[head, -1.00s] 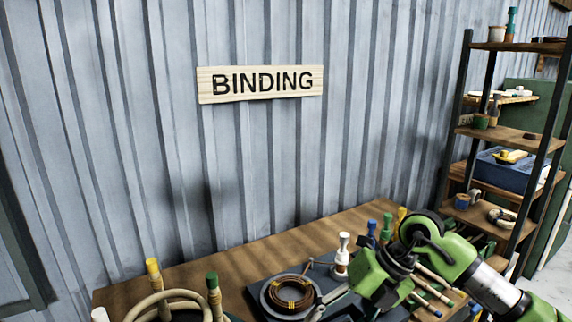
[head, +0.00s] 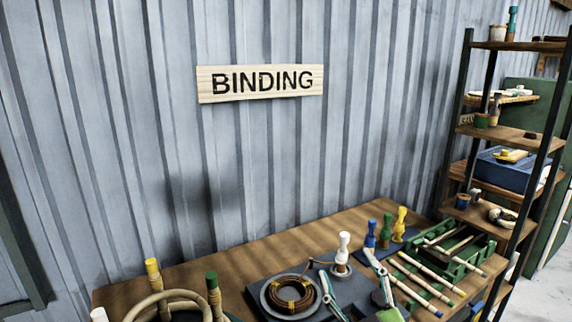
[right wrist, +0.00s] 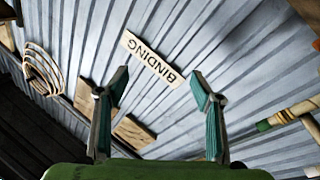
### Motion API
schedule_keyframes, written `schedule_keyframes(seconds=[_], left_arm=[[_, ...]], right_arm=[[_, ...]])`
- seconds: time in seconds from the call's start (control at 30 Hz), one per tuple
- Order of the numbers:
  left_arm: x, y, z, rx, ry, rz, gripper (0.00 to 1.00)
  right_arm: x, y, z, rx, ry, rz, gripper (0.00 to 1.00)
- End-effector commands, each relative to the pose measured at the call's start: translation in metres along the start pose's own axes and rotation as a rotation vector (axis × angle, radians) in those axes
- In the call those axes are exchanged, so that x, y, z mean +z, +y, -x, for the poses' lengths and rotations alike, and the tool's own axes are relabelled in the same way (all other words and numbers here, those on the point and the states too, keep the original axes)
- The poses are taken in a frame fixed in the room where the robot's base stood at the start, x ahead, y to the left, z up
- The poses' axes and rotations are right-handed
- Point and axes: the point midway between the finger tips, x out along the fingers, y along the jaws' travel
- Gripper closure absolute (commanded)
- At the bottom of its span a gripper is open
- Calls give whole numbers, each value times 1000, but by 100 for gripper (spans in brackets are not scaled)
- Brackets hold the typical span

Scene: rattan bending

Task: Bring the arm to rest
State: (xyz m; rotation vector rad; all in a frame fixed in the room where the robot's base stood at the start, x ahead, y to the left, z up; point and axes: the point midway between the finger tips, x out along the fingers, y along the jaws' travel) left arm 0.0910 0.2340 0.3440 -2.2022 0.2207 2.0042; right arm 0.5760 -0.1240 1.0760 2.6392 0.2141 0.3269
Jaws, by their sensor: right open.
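My right gripper (head: 346,263) is at the bottom of the head view, in front of the workbench. Its two fingers point up and stand apart, with nothing between them. In the right wrist view the same gripper (right wrist: 160,74) has its teal-padded fingers spread wide, and the wall and BINDING sign (right wrist: 153,59) show beyond the gap. Most of the right arm is below the head picture. My left gripper is not in view.
The wooden workbench (head: 240,247) holds a coil of brown binding (head: 291,294), a white peg (head: 343,252), coloured pegs (head: 386,230), rods (head: 425,272) and a green crate (head: 478,247). A rattan loop (head: 165,297) stands at left. A shelf (head: 495,185) stands at right.

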Motion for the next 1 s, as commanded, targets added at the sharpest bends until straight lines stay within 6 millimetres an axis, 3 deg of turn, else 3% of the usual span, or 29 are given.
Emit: schedule_keyframes(seconds=[0.03, 0.1, 0.2, 0.3, 0.4, 0.5, 0.77, 1.0], left_arm=[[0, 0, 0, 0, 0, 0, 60], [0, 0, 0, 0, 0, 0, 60], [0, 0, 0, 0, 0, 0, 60], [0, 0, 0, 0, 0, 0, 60], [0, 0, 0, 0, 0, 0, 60], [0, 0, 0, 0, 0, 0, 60], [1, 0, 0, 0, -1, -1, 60], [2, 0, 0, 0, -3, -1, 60]], right_arm=[[34, 0, 16, 13, -130, -52, 40], [81, -2, 44, 20, -314, -112, 40], [138, -15, 94, 4, -567, -187, 40], [180, -33, 152, -39, -799, -249, 40], [205, -52, 208, -94, -990, -298, 40], [218, -69, 256, -150, -1140, -334, 40], [220, -100, 360, -300, -1435, -403, 40], [276, -131, 362, -317, -1468, -399, 40]])
